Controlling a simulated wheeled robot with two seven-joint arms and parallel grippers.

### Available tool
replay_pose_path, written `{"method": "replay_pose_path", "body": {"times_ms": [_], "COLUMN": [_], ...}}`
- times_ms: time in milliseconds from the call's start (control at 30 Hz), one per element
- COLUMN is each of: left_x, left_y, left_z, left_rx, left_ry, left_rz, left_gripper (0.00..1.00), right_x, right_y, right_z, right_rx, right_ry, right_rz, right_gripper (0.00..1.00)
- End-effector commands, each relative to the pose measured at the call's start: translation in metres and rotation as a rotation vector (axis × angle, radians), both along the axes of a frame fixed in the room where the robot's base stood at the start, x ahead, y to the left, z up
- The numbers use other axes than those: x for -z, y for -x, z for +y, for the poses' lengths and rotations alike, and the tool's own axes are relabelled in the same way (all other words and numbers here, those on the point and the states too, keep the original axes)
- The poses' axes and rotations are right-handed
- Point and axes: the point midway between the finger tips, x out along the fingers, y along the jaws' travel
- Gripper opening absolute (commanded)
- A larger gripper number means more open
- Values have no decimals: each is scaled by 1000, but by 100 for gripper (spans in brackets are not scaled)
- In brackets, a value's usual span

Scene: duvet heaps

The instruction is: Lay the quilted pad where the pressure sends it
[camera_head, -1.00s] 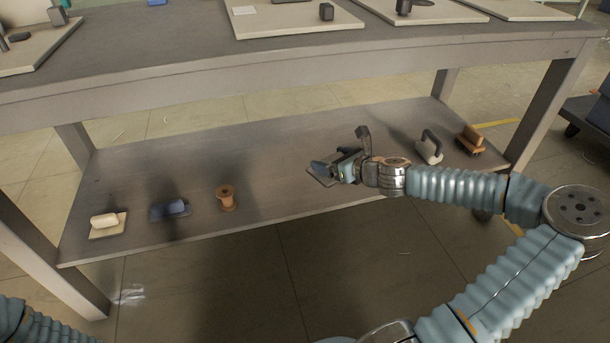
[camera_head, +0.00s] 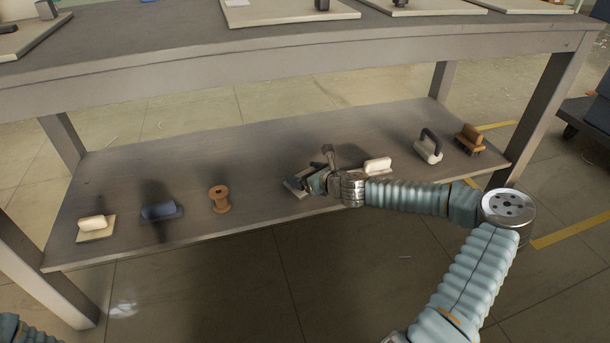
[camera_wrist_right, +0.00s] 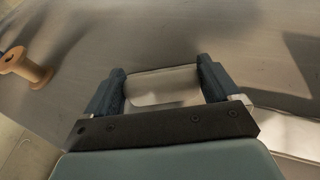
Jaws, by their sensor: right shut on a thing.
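My right gripper (camera_head: 308,183) is low over the lower shelf (camera_head: 255,150), right of the wooden spool (camera_head: 219,199). It is shut on a small pale grey thing, which shows between the two dark fingers in the right wrist view (camera_wrist_right: 162,86). In the head view a flat plate (camera_head: 294,187) shows at the fingertips, close to the shelf; I cannot tell whether it touches. I cannot pick out a quilted pad for sure. My left gripper is out of view.
On the shelf stand a cream-handled plate (camera_head: 94,226), a blue block (camera_head: 160,212), a white-handled piece (camera_head: 378,166), a white piece with a dark arched handle (camera_head: 429,149) and a brown piece (camera_head: 470,138). The table top (camera_head: 180,46) overhangs the shelf, with pale boards (camera_head: 285,14) on it.

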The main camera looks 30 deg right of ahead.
Motion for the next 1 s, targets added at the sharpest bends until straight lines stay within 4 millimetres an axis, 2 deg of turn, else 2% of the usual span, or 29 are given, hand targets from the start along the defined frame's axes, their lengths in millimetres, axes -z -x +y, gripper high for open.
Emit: {"method": "replay_pose_path", "body": {"times_ms": [100, 133, 200, 433, 533, 1000], "left_x": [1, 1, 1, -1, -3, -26], "left_y": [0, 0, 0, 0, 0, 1], "left_z": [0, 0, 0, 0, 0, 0], "left_rx": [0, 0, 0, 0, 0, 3], "left_ry": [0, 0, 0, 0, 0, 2], "left_rz": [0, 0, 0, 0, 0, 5], "left_gripper": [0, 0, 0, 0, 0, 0], "right_x": [2, 1, 1, -1, -5, -42], "right_y": [0, 0, 0, 0, 8, 96], "right_z": [0, 0, 0, 0, -2, -16], "right_rx": [0, 0, 0, 0, 2, 4], "right_ry": [0, 0, 0, 0, 1, -1], "right_rz": [0, 0, 0, 0, 0, 1], "right_gripper": [59, 92, 100, 100, 100, 100]}}
